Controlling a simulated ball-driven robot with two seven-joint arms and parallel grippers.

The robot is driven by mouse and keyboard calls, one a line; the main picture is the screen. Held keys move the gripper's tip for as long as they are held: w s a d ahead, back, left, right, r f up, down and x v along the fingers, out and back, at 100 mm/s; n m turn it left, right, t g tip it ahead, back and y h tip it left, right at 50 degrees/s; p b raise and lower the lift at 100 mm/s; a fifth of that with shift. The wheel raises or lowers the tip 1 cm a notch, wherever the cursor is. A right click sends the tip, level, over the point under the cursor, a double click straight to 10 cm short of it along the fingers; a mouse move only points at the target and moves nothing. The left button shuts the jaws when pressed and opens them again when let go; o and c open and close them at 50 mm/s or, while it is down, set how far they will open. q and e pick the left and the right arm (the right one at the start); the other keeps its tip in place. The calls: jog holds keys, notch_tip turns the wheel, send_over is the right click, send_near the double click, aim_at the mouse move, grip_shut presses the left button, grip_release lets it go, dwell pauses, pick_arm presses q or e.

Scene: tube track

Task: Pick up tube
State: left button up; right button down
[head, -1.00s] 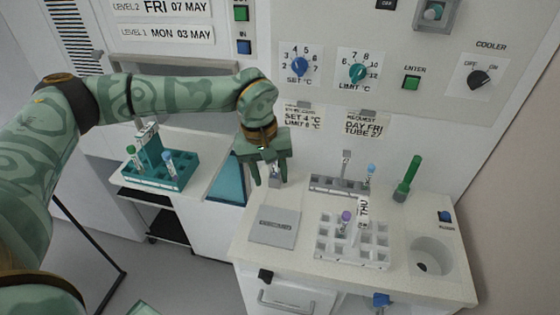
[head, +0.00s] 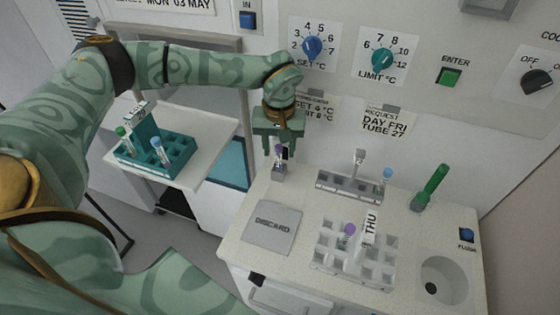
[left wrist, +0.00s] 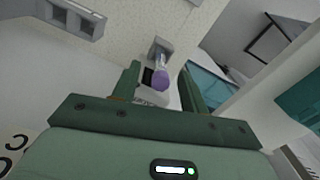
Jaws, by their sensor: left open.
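A purple-capped tube (head: 279,150) stands in a small grey holder (head: 278,172) at the back left of the white counter. My left gripper (head: 280,146) points down over it, its jaws open and apart. In the left wrist view the purple cap (left wrist: 160,79) shows between the two fingers, with the holder (left wrist: 160,50) beyond it. Whether a finger touches the tube I cannot tell. Another purple-capped tube (head: 348,231) stands in the white rack (head: 330,260) beside a THU label. My right gripper is not in view.
A DISCARD plate (head: 272,227) and a round basin (head: 445,265) are in the counter. A teal rack (head: 178,155) with tubes stands left. A request note (head: 385,121) reads DAY FRI, TUBE 27.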

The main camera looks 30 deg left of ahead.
pick_arm(q)
jog(key=shift+f, duration=0.4)
jog(key=shift+r, duration=0.1)
jog(key=c, duration=0.9)
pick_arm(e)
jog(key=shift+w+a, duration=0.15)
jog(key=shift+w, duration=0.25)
pick_arm(q)
jog(key=shift+r, duration=0.1)
